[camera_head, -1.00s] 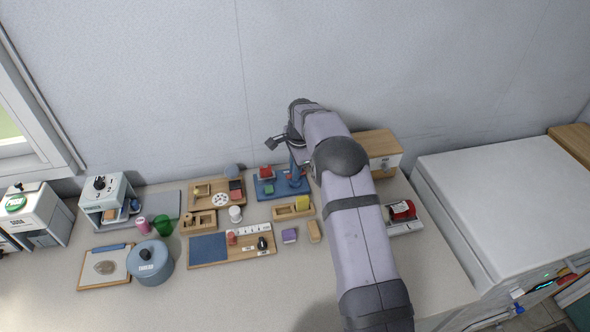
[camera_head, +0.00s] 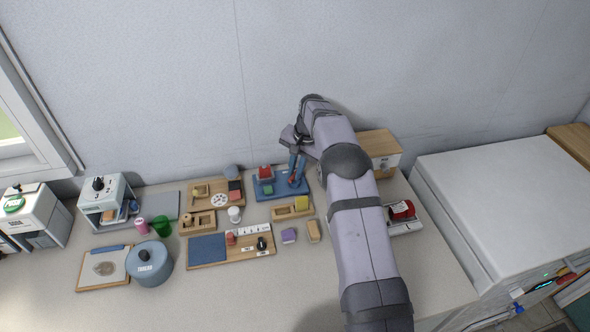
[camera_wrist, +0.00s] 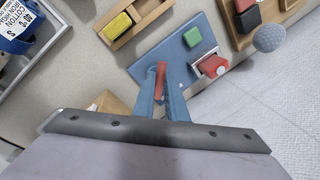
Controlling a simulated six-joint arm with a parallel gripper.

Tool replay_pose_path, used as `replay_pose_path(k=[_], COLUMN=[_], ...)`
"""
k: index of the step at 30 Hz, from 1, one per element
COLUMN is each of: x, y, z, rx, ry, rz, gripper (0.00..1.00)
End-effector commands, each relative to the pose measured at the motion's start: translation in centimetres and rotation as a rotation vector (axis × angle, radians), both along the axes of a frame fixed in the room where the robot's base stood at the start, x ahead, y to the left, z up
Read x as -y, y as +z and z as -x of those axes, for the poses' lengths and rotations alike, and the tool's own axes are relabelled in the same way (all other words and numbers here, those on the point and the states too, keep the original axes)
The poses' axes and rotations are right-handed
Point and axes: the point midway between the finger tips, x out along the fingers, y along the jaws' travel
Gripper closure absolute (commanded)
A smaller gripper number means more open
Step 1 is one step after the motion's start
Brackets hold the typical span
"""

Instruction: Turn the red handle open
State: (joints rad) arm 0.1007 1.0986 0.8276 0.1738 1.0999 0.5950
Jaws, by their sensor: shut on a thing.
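The red handle (camera_wrist: 160,75) is a narrow upright red piece on a blue board (camera_wrist: 181,50), seen in the wrist view between my blue fingers. My gripper (camera_wrist: 161,72) is shut on it from above, and the fingers hide part of it. In the head view my gripper (camera_head: 297,174) reaches down to the right part of the blue board (camera_head: 274,196). On the same board are a red block or button (camera_wrist: 209,65) in a silver mount and a green block (camera_wrist: 193,37). How far the handle is turned is hard to tell.
A wooden tray with a yellow block (camera_head: 301,203) lies just in front of the board. A wooden box (camera_head: 382,149) stands close on the right, beside my arm. The wall is close behind. Wooden boards with small parts (camera_head: 217,192) lie to the left.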

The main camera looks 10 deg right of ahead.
Motion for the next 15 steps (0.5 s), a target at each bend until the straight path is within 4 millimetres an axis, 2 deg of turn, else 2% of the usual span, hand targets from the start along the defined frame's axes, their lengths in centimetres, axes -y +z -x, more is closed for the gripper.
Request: replay_pose_path(k=[9,15], x=[0.23,0.29], y=[0.15,0.12], z=[-0.12,-0.16], rx=[0.000,0.002], ry=[0.289,0.406], rz=[0.000,0.000], gripper=[1.00,1.00])
